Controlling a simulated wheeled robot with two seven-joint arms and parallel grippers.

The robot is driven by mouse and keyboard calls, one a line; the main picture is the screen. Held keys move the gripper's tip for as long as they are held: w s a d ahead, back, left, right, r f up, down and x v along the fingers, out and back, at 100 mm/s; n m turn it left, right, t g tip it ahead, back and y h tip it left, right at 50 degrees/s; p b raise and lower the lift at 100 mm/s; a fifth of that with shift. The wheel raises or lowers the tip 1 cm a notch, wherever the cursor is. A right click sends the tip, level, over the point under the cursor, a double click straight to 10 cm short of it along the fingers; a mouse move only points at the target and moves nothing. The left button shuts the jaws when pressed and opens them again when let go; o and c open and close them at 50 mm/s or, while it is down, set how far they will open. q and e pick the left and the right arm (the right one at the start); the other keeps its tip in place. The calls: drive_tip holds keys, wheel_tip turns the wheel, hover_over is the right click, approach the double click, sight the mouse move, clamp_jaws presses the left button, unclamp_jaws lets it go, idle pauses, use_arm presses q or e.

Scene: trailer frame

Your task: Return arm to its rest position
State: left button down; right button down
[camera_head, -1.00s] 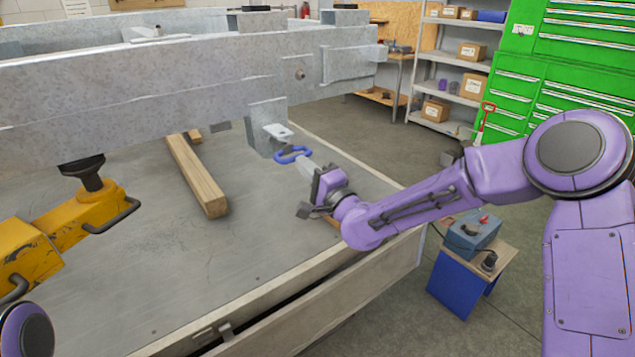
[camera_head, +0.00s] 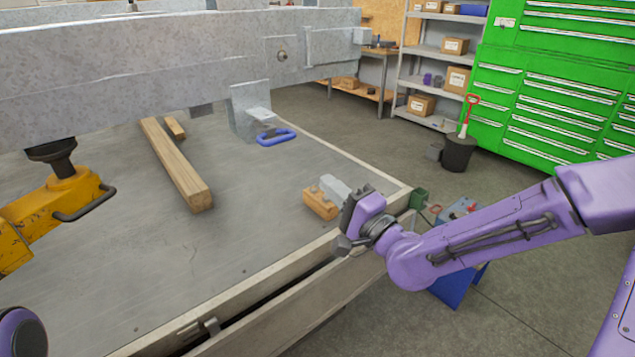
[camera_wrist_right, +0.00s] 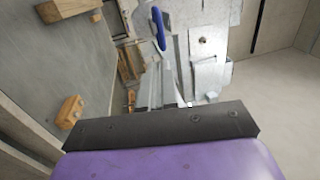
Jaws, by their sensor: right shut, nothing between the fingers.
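My right arm comes in from the right, purple with dark cables. Its right gripper (camera_head: 331,184) is over the table's right edge, beside and partly over a small wooden block (camera_head: 320,204). Its grey fingers are together with nothing between them; they also show in the wrist view (camera_wrist_right: 164,85). The blue ring handle (camera_head: 276,137) on the frame's grey bracket (camera_head: 245,112) is apart from the gripper, farther back and left. It also shows in the wrist view (camera_wrist_right: 158,30). Of my left arm only a joint shows at the lower left corner; its gripper is out of view.
The grey metal trailer frame (camera_head: 180,55) spans the table (camera_head: 255,230). A long wooden beam (camera_head: 178,165) lies beneath it. A yellow jack (camera_head: 50,215) stands at left. A blue stand (camera_head: 460,285) is below my right forearm.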

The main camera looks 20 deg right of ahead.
drive_tip(key=s+d+f+n+g+h, duration=0.1)
drive_tip(key=s+d+f+g+h, duration=0.1)
drive_tip(key=f, duration=0.6)
drive_tip(key=s+d+f+n+g+h, duration=0.1)
drive_tip(key=d+f+g+h, duration=0.15)
drive_tip(key=f, duration=0.55)
drive_tip(key=s+d+f+n+g+h, duration=0.1)
drive_tip(key=s+f+g+h, duration=0.15)
drive_tip(key=f, duration=0.55)
drive_tip(key=s+d+f+n+g+h, duration=0.1)
drive_tip(key=s+f+g, duration=0.3)
drive_tip(key=s+f, duration=0.6)
drive_tip(key=s+d+f+n+g+h+b, duration=0.1)
drive_tip(key=s+f+n+g, duration=0.2)
drive_tip(key=s+f, duration=0.8)
drive_tip(key=s+g, duration=0.2)
drive_tip(key=s, duration=0.2)
drive_tip(key=shift+s+d+f+n+h, duration=0.25)
drive_tip(key=shift+s+d+n+h, duration=0.05)
drive_tip(key=shift+s+d+h, duration=0.1)
